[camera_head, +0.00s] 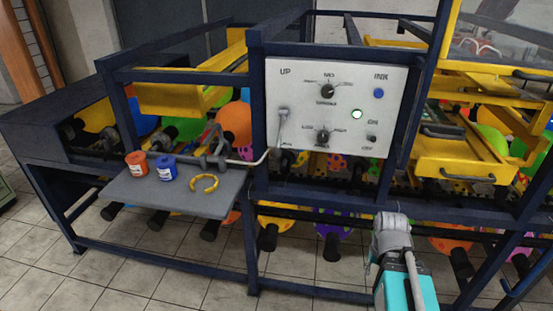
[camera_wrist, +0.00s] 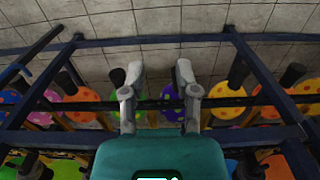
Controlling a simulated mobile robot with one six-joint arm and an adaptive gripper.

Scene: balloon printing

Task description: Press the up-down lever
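The up-down lever (camera_head: 282,125) is a thin grey handle on the left side of the white control panel (camera_head: 300,90), below the printed word UP. It stands nearly upright, and nothing touches it. My gripper (camera_wrist: 159,72) is open and empty in the wrist view, its two grey fingers apart above the dark frame bars and floor tiles. The lever does not show in the wrist view. In the head view my arm is at the lower right, below the panel and apart from the lever; its fingers cannot be made out there.
The panel also has knobs (camera_head: 327,91), a blue button (camera_head: 379,93) and a lit button (camera_head: 357,114). A grey shelf (camera_head: 150,192) to the left holds a red jar (camera_head: 137,163), a blue jar (camera_head: 166,168) and a yellow ring (camera_head: 204,184). Dark frame bars (camera_head: 380,207) cross below the panel.

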